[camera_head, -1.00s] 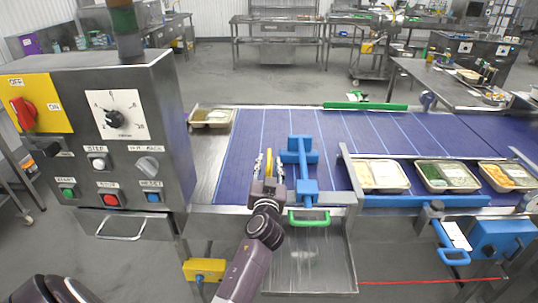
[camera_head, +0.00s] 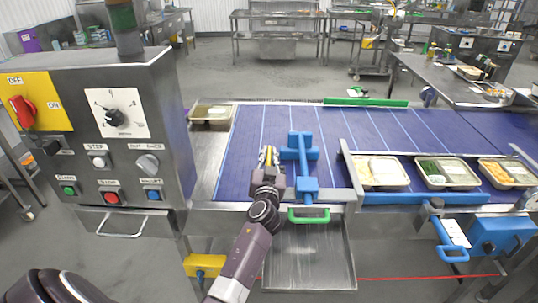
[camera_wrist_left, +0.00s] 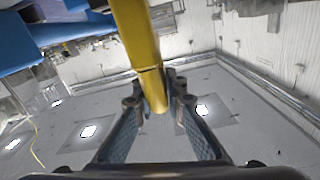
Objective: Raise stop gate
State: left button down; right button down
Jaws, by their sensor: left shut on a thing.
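I cannot tell how the yellow bar joins the blue piece. My right gripper is out of view.
The blue belt (camera_head: 255,125) carries several food trays, with one cream tray (camera_head: 385,187) nearest on the right. An empty-looking tray (camera_head: 212,127) sits at the belt's left end. A control box (camera_head: 150,120) stands at left. A metal chute (camera_head: 310,265) hangs below.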

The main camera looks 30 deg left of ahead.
pick_arm(q)
jog(key=shift+r, duration=0.4)
notch_tip(320, 180, up, 6)
jog(key=p, duration=0.3)
jog(key=shift+f+p, duration=0.15)
jog(key=shift+p, duration=0.25)
jog(key=shift+r, duration=0.2)
jog(key=c, duration=2.2)
grip_release()
jog(key=shift+r, duration=0.1)
jog(key=shift+o, duration=1.2)
jog(key=shift+f, duration=0.2)
